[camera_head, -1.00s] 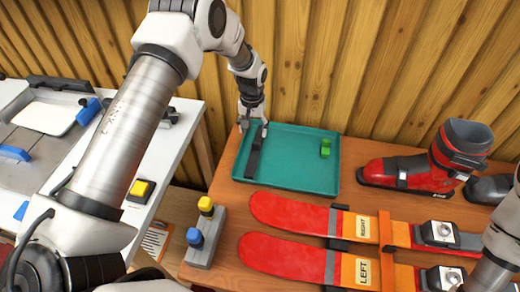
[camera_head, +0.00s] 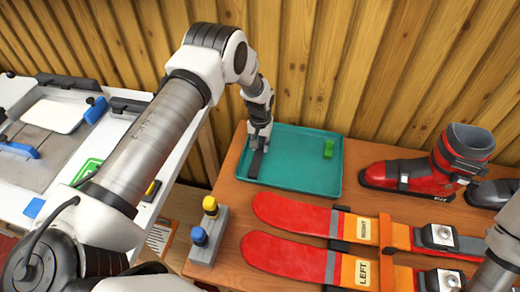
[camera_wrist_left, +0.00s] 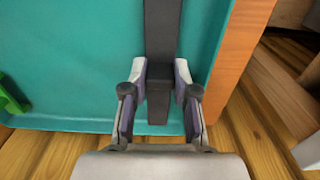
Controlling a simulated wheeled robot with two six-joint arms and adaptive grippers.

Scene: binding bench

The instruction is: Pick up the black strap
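The black strap (camera_head: 257,163) lies at the left side of the teal tray (camera_head: 300,187), running roughly front to back. In the left wrist view the strap (camera_wrist_left: 162,30) runs from the top edge down between my fingers, ending in a darker block. My left gripper (camera_head: 260,140) is low over the strap's rear end. In the left wrist view its two fingers (camera_wrist_left: 161,72) are apart, one on each side of the strap. The gripper looks open; whether the fingertips touch the strap is unclear. My right gripper is out of view; only part of my right arm shows at the right edge.
A green block (camera_head: 328,149) lies in the tray's back right. Red skis (camera_head: 290,215) lie in front, a red ski boot (camera_head: 410,177) stands right. A grey holder with yellow and blue knobs (camera_head: 208,235) stands front left. A wooden wall rises close behind.

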